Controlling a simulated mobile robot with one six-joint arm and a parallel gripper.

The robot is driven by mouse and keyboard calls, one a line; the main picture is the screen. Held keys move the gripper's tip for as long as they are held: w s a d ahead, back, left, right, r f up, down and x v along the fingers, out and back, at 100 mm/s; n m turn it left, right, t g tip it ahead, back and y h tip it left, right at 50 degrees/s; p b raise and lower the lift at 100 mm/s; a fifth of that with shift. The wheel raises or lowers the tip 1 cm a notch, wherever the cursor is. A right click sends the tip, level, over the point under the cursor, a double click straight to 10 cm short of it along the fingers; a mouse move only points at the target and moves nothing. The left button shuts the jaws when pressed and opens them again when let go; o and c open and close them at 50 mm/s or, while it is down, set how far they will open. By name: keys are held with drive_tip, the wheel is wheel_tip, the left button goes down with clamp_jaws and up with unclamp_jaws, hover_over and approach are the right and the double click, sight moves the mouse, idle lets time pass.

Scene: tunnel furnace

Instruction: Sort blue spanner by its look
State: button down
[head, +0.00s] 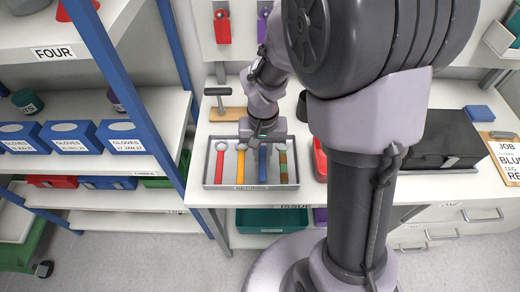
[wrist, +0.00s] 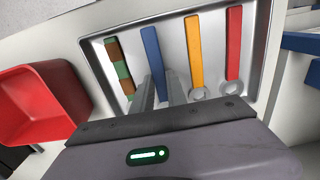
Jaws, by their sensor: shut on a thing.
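A blue spanner (head: 263,168) lies in a shallow grey metal tray (head: 296,182) on the bench, between a yellow spanner (head: 240,168) and a brown-and-green striped one (head: 283,168). A red spanner (head: 219,168) lies at the tray's left. My gripper (head: 262,140) is over the tray's far side, at the blue spanner's far end. In the wrist view, my fingers (wrist: 160,95) are shut on the blue spanner (wrist: 152,48), which still appears to lie in the tray. Its gripped end is hidden by the fingers and gripper body.
A red bin (head: 319,160) stands just right of the tray. A teal bin (head: 270,222) and a purple bin (head: 320,215) sit below the bench top. A clipboard (head: 507,160) with a partly cut-off job note lies far right, past a black box (head: 430,140). Shelves with blue glove boxes (head: 70,137) stand left.

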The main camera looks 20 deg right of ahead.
drive_tip(key=shift+f, duration=0.95)
drive_tip(key=c, duration=1.3)
unclamp_jaws()
